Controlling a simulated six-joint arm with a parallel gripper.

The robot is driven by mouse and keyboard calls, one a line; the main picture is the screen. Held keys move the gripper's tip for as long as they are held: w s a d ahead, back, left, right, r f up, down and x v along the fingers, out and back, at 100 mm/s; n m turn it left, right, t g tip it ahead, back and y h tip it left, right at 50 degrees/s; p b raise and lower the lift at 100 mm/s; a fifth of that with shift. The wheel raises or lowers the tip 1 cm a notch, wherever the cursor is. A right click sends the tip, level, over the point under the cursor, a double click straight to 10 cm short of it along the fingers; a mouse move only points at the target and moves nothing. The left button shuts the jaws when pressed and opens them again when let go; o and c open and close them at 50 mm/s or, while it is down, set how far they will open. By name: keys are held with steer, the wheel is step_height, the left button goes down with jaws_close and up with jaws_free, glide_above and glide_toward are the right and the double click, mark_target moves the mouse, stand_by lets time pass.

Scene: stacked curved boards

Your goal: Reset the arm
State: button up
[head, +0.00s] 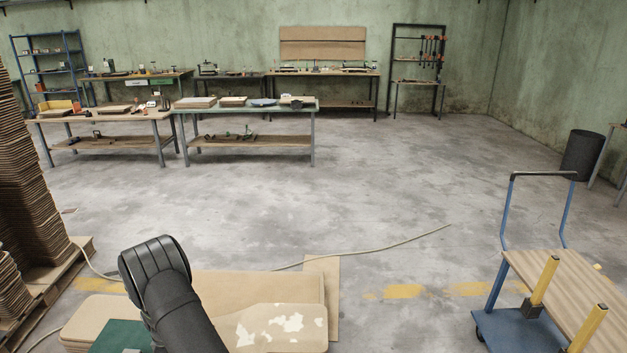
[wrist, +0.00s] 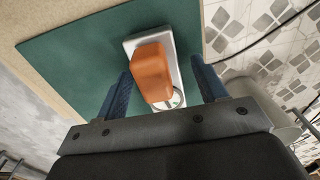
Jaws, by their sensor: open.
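My gripper (wrist: 161,75) shows in the wrist view with its two dark blue fingers apart. Between the fingers, as seen from the wrist, is an orange block-like part (wrist: 152,70) on a pale metal plate (wrist: 131,45) with a ring at its near end. I cannot tell whether the fingers touch it. It lies over a green mat (wrist: 70,55), which also shows in the head view (head: 118,338). In the head view my dark arm rises at the lower left and hides part of the bench area; my gripper's fingers are hidden there.
Tall stacks of curved boards (head: 32,205) stand on a pallet at the left. A cart (head: 520,330) with blue frame and yellow posts is at the right. A pale-patched board (head: 248,338) lies by my arm. Workbenches line the back; the middle floor is clear except a cable (head: 390,245).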

steer(key=shift+w+a+r, duration=0.1)
steer(key=shift+r, duration=1.45)
step_height(320, 180, up, 9)
step_height(320, 180, down, 12)
steer(key=shift+f, duration=0.25)
steer(key=r, duration=0.5)
steer(key=shift+w+d+r, duration=0.1)
steer(key=shift+d+r, duration=0.05)
steer(key=shift+d, duration=0.15)
steer(key=w+d+r, duration=0.2)
steer(key=d+r, duration=0.5)
steer(key=d, duration=0.5)
steer(key=w+d+f+m, duration=0.1)
steer(key=w+d, duration=0.3)
steer(key=d, duration=0.6)
steer(key=w+d+m, duration=0.1)
steer(key=w+d, duration=0.3)
steer(key=d, duration=0.6)
steer(key=w+d+f+m, duration=0.1)
steer(key=w+d, duration=0.4)
steer(key=d, duration=0.5)
steer(key=shift+w+a+f, duration=0.25)
steer(key=shift+a+f, duration=0.2)
steer(key=shift+a, duration=0.35)
steer(key=shift+w+a+f, duration=0.25)
steer(key=shift+a+f, duration=0.2)
steer(key=shift+a, duration=0.35)
